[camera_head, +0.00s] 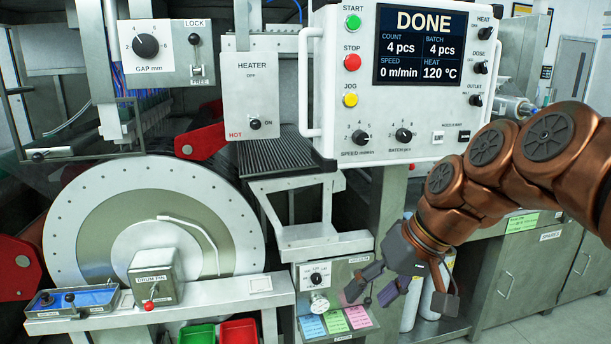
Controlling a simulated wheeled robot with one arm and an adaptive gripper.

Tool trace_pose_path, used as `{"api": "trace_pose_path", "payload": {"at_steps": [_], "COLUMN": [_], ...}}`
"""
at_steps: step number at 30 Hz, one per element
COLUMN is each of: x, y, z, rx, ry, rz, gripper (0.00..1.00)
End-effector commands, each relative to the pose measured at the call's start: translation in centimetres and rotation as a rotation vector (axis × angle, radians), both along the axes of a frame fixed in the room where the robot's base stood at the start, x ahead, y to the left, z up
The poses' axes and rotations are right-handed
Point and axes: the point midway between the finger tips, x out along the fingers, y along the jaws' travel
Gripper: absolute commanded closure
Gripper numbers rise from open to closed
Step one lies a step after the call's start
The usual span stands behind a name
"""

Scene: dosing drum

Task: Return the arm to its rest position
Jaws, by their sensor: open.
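My gripper (378,292) is at the lower centre-right, at the end of my copper-coloured arm, which reaches in from the right edge. Its dark fingers are spread open and point down and left, with nothing seen between them. It hangs in front of the vacuum panel (318,281) and its coloured labels, partly hiding them. Whether it touches anything there I cannot tell. The control panel (340,90) above it reads DONE, with count 4 pcs, batch 4 pcs, speed 0 m/min and heat 120 °C.
The large round drum (62,225) stands at left, with the drum pin box (153,270) before it. The heater box (250,90) is at upper centre. Green (197,335) and red (238,333) bins sit at the bottom. Steel cabinets (510,275) stand behind my arm; floor shows at lower right.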

Motion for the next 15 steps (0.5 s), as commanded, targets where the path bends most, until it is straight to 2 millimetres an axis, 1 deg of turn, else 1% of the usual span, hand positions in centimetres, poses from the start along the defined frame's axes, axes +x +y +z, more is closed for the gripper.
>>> {"api": "trace_pose_path", "payload": {"at_steps": [1,3,5,6,8,9,11,12,15], "x": [-1.9,-4.1,-6.1,-7.5,-9.6,-11.0,-13.1,-14.5,-17.5], "y": [-0.1,-0.4,-0.9,-1.2,-1.9,-2.4,-3.3,-3.9,-5.3], "z": [-1.6,-3.6,-5.3,-6.4,-8.1,-9.2,-10.7,-11.7,-13.7], "rx": [-0.037,-0.086,-0.130,-0.160,-0.203,-0.233,-0.278,-0.308,-0.370], "ry": [0.035,0.082,0.118,0.144,0.183,0.208,0.242,0.266,0.311], "rz": [-0.005,-0.020,-0.033,-0.041,-0.056,-0.065,-0.082,-0.093,-0.120], "gripper": [0.43,0.43,0.43,0.43,0.43,0.43,0.43,0.43,0.43]}}
